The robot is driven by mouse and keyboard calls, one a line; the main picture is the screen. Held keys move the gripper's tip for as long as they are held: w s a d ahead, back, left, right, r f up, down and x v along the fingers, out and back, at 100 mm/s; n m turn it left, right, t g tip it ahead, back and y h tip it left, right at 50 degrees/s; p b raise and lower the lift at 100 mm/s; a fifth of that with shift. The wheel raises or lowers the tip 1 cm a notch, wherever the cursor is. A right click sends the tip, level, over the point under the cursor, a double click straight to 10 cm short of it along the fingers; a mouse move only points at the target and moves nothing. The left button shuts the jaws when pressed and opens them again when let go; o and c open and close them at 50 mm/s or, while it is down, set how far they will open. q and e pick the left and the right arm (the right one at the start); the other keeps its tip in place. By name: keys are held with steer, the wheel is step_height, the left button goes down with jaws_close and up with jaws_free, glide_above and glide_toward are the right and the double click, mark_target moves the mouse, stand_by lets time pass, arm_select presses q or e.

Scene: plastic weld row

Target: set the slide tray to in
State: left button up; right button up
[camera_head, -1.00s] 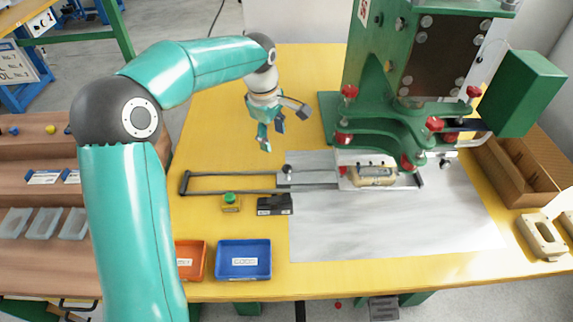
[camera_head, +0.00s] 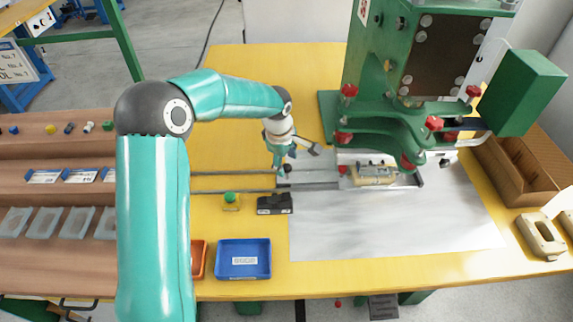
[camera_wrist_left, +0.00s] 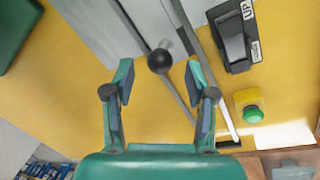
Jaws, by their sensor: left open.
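The slide tray (camera_head: 310,177) is a grey plate on two dark rails that run left to right. Its right end carries a tan part (camera_head: 373,175) in a pale fixture, at the front of the green press. A black ball knob (camera_head: 287,169) stands at the tray's left end. My left gripper (camera_head: 283,166) is at the knob, partly hiding it. In the left wrist view, the knob (camera_wrist_left: 159,61) shows between and just beyond the open fingertips (camera_wrist_left: 160,75), with gaps on both sides. My right gripper is not in view.
The green press (camera_head: 420,110) with red-knobbed clamps stands right of the gripper. A green button on a yellow box (camera_head: 231,201) and a black rocker switch (camera_head: 275,204) sit in front of the rails. A blue bin (camera_head: 243,259) is near the front edge.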

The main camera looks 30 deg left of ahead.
arm_select(q)
steer(key=shift+w+f, duration=0.25)
steer(key=shift+f, duration=1)
jaws_close()
